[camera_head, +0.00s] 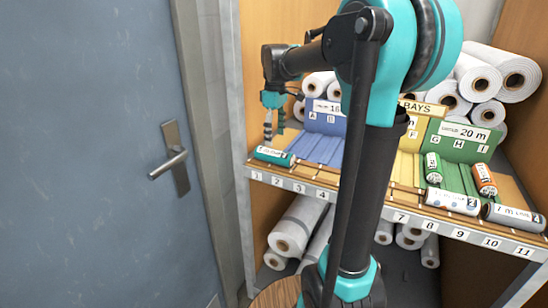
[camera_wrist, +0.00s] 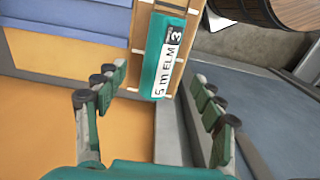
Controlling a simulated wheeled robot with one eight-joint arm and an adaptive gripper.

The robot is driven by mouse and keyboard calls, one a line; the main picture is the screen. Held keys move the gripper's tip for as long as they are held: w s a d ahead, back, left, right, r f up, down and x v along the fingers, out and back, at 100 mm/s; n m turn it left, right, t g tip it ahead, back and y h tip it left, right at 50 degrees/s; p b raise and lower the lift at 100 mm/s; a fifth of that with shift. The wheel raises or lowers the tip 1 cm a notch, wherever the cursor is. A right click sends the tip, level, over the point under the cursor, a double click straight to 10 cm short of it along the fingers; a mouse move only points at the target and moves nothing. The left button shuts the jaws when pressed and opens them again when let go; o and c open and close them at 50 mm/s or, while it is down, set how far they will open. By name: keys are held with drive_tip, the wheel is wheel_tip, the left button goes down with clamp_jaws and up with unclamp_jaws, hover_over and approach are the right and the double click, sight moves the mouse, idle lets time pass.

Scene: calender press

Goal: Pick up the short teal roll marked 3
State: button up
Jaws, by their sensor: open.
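The short teal roll (camera_head: 273,156) lies on the front ledge of the shelf at its left end, above slots 1 to 3. In the wrist view the teal roll (camera_wrist: 153,72) shows its white label reading "5 m ELM" with a dark 3. My gripper (camera_head: 274,138) hangs just above the roll with its fingers pointing down. In the wrist view my gripper (camera_wrist: 160,75) is open and empty, with the roll ahead between the two finger lines. The roll appears apart from the fingers.
Blue bays (camera_head: 318,147) rise behind the ledge. Green (camera_head: 432,168), orange (camera_head: 484,180), white (camera_head: 452,202) and grey rolls (camera_head: 513,217) lie on the right. A closed blue-grey door (camera_head: 110,100) stands at left. A wooden barrel (camera_wrist: 290,14) shows in the wrist view.

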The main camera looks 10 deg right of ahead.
sight(275, 150)
drive_tip(key=shift+f, duration=3.9)
drive_tip(key=shift+c, duration=0.5)
drive_tip(key=c, duration=1.2)
